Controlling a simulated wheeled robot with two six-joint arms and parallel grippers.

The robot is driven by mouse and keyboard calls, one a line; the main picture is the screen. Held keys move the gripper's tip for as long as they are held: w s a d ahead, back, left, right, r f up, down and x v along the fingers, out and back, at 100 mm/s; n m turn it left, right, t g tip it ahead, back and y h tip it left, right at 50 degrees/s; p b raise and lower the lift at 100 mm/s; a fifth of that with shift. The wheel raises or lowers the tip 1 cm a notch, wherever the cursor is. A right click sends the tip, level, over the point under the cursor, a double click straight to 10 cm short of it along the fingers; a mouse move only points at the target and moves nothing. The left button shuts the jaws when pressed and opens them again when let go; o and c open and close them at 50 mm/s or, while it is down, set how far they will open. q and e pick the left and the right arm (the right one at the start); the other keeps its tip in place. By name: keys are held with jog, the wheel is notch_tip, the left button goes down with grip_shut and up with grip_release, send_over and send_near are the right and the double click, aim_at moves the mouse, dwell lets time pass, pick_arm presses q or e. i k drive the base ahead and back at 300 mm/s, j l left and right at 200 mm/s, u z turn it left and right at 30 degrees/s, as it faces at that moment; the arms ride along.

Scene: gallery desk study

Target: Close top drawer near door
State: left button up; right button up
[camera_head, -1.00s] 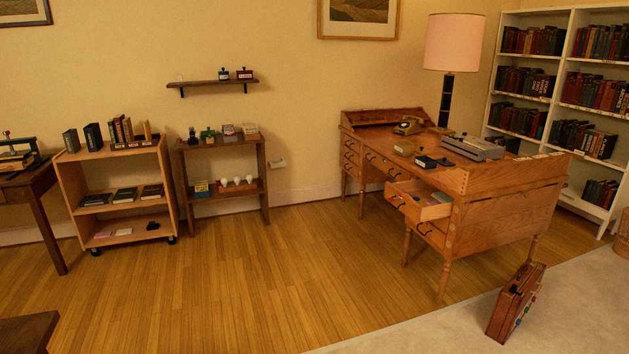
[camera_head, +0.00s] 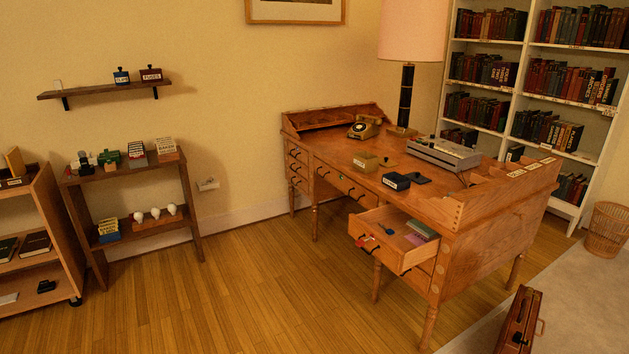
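A wooden desk (camera_head: 482,222) stands right of the middle. Its top drawer (camera_head: 400,258) at the near end is pulled out, with pink, green and small dark and red items inside. The drawer front has dark handles and faces left, toward the open floor. Another drawer below it looks shut and is partly hidden. Further drawers (camera_head: 297,165) at the far end of the desk look shut. No door shows in this view. Neither of my grippers is in view.
A briefcase (camera_head: 519,322) stands on the pale carpet at the lower right. Low shelves (camera_head: 188,205) and a wheeled cart (camera_head: 62,235) stand at the left. A wicker basket (camera_head: 607,230) is at the right. The wooden floor before the drawer is clear.

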aim_at(394, 250)
jog(key=i+j+z, duration=0.15)
jog(key=i+z, duration=0.15)
jog(key=i, duration=0.25)
jog(key=i+j+z, duration=0.3)
jog(key=i, duration=0.2)
